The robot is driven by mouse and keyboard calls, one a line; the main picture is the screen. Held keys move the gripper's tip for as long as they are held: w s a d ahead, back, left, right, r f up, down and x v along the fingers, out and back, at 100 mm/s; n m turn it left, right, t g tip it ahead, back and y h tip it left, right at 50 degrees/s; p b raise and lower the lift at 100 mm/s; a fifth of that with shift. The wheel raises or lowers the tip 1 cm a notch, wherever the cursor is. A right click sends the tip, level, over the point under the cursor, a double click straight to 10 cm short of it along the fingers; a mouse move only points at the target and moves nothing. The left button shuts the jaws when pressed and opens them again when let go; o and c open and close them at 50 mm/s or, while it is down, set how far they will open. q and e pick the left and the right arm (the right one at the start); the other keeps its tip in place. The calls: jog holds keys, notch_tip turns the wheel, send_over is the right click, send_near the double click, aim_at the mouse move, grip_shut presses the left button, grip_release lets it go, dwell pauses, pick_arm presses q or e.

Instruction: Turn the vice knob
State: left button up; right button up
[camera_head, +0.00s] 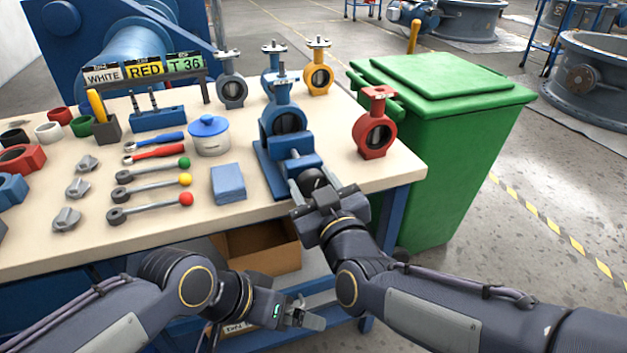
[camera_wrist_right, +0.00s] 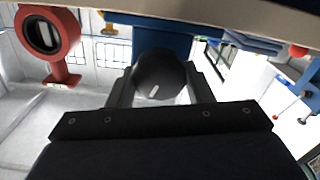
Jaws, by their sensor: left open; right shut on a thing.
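The blue vice (camera_head: 290,150) stands at the front right edge of the workbench, with a blue butterfly valve (camera_head: 283,120) in it. The vice knob (camera_head: 311,181) is a round black knob at the vice's front. My right gripper (camera_head: 318,187) is at the knob, its fingers on either side of it. In the right wrist view the black knob (camera_wrist_right: 160,77), with a pale mark, sits between the two fingers (camera_wrist_right: 160,90). My left gripper (camera_head: 300,312) is low in front of the bench, away from the vice; it is open and holds nothing visible.
A red valve (camera_head: 375,125) stands right of the vice. A green bin (camera_head: 450,130) stands beside the bench. A cardboard box (camera_head: 262,247) is below.

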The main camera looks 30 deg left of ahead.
jog(key=shift+f+n, duration=0.1)
jog(key=shift+n, duration=0.8)
jog(key=o, duration=1)
jog(key=shift+s, duration=0.1)
jog(key=p+v, duration=0.1)
jog(key=v, duration=0.6)
jog(key=shift+s+d, duration=0.25)
